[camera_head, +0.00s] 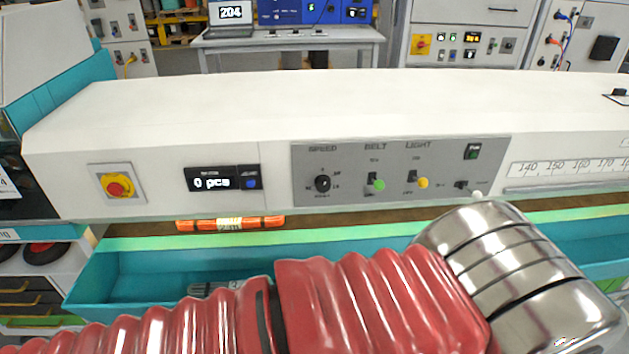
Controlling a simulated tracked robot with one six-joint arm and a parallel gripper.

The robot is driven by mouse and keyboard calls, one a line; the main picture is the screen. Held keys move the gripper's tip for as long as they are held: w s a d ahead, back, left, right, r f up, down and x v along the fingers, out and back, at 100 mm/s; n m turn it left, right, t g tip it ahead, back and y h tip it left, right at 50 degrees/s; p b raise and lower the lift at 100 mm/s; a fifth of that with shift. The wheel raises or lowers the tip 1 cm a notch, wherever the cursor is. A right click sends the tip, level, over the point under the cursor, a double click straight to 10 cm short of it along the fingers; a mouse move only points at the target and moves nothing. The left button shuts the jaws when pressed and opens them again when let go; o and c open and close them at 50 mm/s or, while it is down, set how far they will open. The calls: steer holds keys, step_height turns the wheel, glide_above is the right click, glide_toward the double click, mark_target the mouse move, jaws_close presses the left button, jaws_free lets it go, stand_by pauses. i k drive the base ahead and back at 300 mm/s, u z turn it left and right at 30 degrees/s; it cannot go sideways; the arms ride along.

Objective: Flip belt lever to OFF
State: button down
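The belt lever (377,185) has a green knob and sits under the word BELT on the grey control panel (335,160). A small label, seemingly ON, is above it. The knob shows slightly below and right of its dark base; I cannot tell for certain which position it is in. My red-sleeved arm crosses the bottom of the view, ending in a shiny metal part at the lower right. My gripper itself does not show, so I cannot see its fingers or anything in them.
A yellow-knobbed lever (423,183) under LIGHT is close to the right of the belt lever. A black speed dial (322,184) is to its left. A white-tipped lever (477,194) is just above my metal wrist. A red-yellow emergency stop (117,186) is far left.

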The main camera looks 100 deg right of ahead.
mark_target(379, 185)
steer(key=z, duration=4.3)
